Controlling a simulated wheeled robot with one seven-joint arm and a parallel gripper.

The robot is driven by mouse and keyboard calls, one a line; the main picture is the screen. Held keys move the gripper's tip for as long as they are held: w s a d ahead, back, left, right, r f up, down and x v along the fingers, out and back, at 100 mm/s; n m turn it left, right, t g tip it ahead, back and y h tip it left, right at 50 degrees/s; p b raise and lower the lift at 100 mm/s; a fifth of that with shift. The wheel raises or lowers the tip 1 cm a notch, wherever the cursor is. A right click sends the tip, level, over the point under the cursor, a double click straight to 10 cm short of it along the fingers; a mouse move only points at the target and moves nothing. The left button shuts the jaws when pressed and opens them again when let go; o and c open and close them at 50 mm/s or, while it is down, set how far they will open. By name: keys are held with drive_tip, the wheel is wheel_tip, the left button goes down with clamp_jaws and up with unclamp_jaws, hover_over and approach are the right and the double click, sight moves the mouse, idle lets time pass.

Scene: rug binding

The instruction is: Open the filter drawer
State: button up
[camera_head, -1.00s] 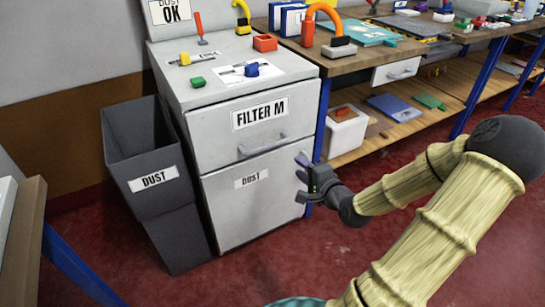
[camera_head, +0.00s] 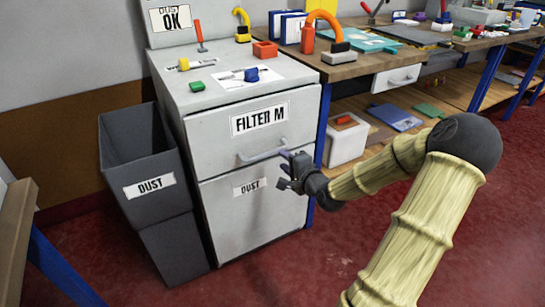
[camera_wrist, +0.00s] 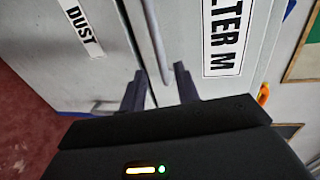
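The filter drawer (camera_head: 225,145) is the upper front of a grey cabinet, labelled "FILTER M", and looks shut. Its bar handle (camera_head: 263,154) runs across its lower part. In the wrist view the drawer front (camera_wrist: 190,25) is turned sideways, and the handle (camera_wrist: 155,40) runs down between my two fingers. My gripper (camera_head: 285,168) is at the right end of the handle in the head view. Its fingers stand apart, one each side of the bar in the wrist view (camera_wrist: 160,85). I cannot tell whether they touch it.
Below the drawer is a lower front labelled "DUST" (camera_head: 250,215). A dark dust bin (camera_head: 150,165) stands at the cabinet's left. Small tools and blocks lie on the cabinet top (camera_head: 215,100). A workbench (camera_head: 350,70) adjoins on the right. Red floor is clear in front.

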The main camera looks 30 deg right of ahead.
sight(274, 152)
drive_tip(key=b+x, duration=0.2)
drive_tip(key=x, duration=0.6)
drive_tip(key=shift+w+b, duration=0.2)
drive_tip(key=shift+b, duration=0.15)
clamp_jaws()
